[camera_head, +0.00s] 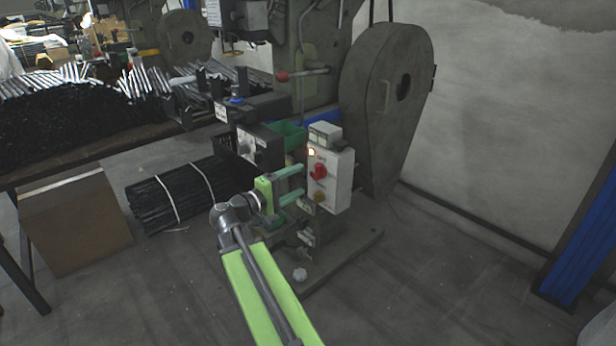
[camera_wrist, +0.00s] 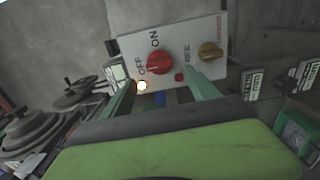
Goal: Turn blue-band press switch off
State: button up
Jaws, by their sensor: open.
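The blue-band press (camera_head: 385,100) stands mid-picture in the head view, with a blue band (camera_head: 322,118) partly hidden behind its white control box (camera_head: 341,172). The box has a red rotary switch (camera_head: 318,172), a lit lamp (camera_head: 311,152) and a brass-coloured knob (camera_head: 319,196). In the wrist view the red switch (camera_wrist: 158,62) sits by the words OFF and ON, and the lamp (camera_wrist: 141,86) glows. I cannot tell which word the switch points to. My gripper (camera_head: 298,181) is open and empty, its green fingers straddling the line to the switch, apparently short of it.
A dark box with dials (camera_head: 260,147) is close to the left of my gripper. Bundled black bars (camera_head: 178,195) lie on the floor at left. Another press with a yellow band (camera_head: 147,52) stands behind. The floor at right is clear up to a blue post (camera_head: 585,240).

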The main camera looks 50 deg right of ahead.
jog(key=a, duration=1.1)
jog(key=shift+w, duration=0.4)
jog(key=shift+d, duration=0.1)
jog(key=w+a+f+t+y, duration=0.1)
jog(key=a+f+y, duration=0.3)
jog(key=a+f, duration=0.3)
jog(key=a+f+y, duration=0.4)
jog(key=a+f, duration=0.1)
jog(key=f, duration=0.4)
jog(key=a+f+y, duration=0.4)
jog(key=a+y, duration=0.1)
jog(key=a, duration=0.4)
jog(key=a+f+y, duration=0.4)
jog(key=a+y, duration=0.1)
jog(key=a, duration=0.3)
notch_tip(320, 180, up, 38)
jog(key=a+p, duration=0.1)
jog(key=p, duration=3.6)
jog(key=shift+s+a+n+p, duration=0.15)
jog(key=shift+s+n+p, duration=0.15)
jog(key=shift+f, duration=0.15)
